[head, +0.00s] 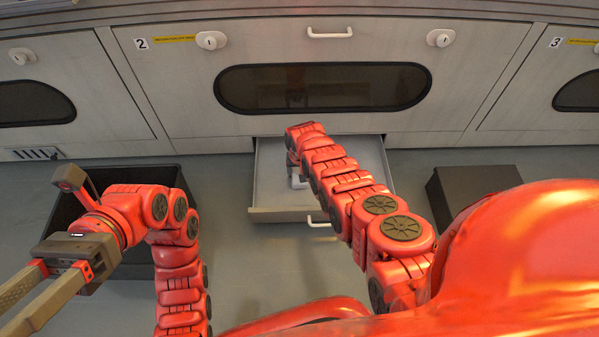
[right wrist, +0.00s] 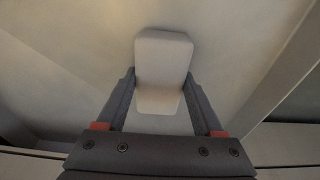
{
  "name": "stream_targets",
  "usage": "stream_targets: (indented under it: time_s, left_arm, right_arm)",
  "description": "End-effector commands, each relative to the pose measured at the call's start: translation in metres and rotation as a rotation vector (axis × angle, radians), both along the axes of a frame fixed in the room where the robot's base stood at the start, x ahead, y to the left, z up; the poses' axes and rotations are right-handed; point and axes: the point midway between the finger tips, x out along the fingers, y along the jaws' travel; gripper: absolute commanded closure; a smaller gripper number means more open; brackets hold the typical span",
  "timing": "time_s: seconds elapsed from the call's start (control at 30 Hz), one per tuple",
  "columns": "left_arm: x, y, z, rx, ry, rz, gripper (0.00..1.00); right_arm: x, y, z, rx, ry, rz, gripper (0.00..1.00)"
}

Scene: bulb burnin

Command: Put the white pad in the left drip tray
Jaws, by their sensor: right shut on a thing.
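The white pad (right wrist: 163,70) is a pale block with rounded corners. In the right wrist view it sits between the two fingers of my right gripper (right wrist: 160,95), which is shut on it. A pale surface lies behind it; I cannot tell whether the pad touches it. In the head view my right arm reaches into an open grey tray (head: 262,180) below the door marked 2, and hides much of my right gripper and the pad. My left gripper (head: 22,303) is at the lower left, fingers apart and empty, with its tips near the picture's edge.
A dark open bin (head: 75,195) stands on the floor at the left, behind my left arm. A dark box (head: 470,190) stands at the right. Cabinet doors with dark windows (head: 322,88) line the back. The tray's front handle (head: 318,221) faces me. Grey floor is clear before the tray.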

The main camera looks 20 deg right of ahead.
Motion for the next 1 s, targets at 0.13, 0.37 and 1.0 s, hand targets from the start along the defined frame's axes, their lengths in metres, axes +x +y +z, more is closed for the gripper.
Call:
stream_targets:
  time_s: [0.13, 0.37, 1.0]
  left_arm:
    - [-0.0028, 0.0022, -0.0008, -0.01, -0.018, -0.009, 0.5]
    - [-0.0082, 0.0066, -0.0019, -0.028, -0.052, -0.025, 0.5]
    - [-0.0024, 0.0022, 0.0008, -0.009, -0.015, -0.008, 0.5]
  right_arm:
    - [0.0001, 0.0002, -0.0012, 0.0, 0.0, 0.0, 0.85]
    - [0.0001, 0.0002, -0.0028, 0.0, 0.0, 0.0, 0.85]
    - [0.0, 0.0, 0.0005, 0.0, 0.0, 0.0, 0.01]
